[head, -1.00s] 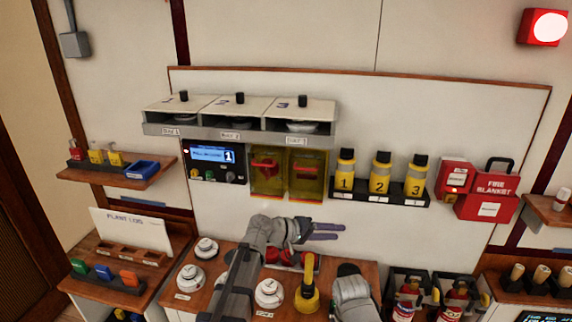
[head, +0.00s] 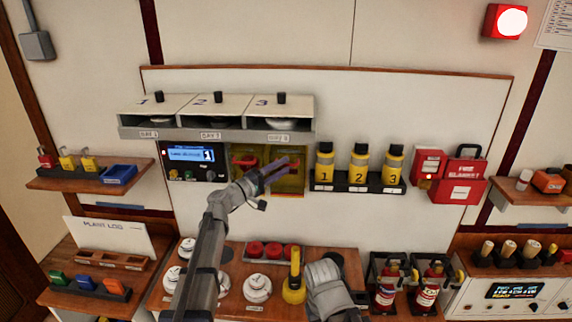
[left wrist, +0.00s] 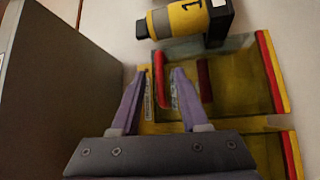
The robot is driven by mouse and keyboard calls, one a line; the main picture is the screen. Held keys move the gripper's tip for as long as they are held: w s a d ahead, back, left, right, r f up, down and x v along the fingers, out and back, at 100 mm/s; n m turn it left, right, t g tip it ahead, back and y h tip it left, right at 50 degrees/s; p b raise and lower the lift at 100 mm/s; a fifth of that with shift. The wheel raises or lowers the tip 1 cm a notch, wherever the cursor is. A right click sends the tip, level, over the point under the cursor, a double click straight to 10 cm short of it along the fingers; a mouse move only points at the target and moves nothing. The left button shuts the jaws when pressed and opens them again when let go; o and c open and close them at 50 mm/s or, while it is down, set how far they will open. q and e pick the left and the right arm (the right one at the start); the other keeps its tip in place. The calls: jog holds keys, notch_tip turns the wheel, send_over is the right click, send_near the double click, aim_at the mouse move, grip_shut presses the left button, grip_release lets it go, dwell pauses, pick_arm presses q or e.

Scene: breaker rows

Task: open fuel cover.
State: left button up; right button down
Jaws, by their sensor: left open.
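Two yellow see-through covers hang side by side on the wall panel, a left cover (head: 243,153) and a right cover (head: 290,185), with red handles behind them. I cannot read which one is marked fuel. My left gripper (head: 284,167) is open in front of the right cover. In the left wrist view, the right cover (left wrist: 235,85) has red edging, and part of the left cover (left wrist: 265,150) shows below it. The open purple fingers (left wrist: 163,80) stand on either side of a short red strip at the right cover's near edge. Contact cannot be told.
A shelf of trays (head: 215,135) juts out above the covers. A display unit (head: 193,160) is at their left. Yellow bottles (head: 358,165) stand close on the right. Below is a wooden counter (head: 215,310) with round detectors and a yellow-handled tool (head: 294,280).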

pick_arm(q)
jog(key=shift+x, duration=1.15)
jog(key=shift+c, duration=0.4)
grip_shut()
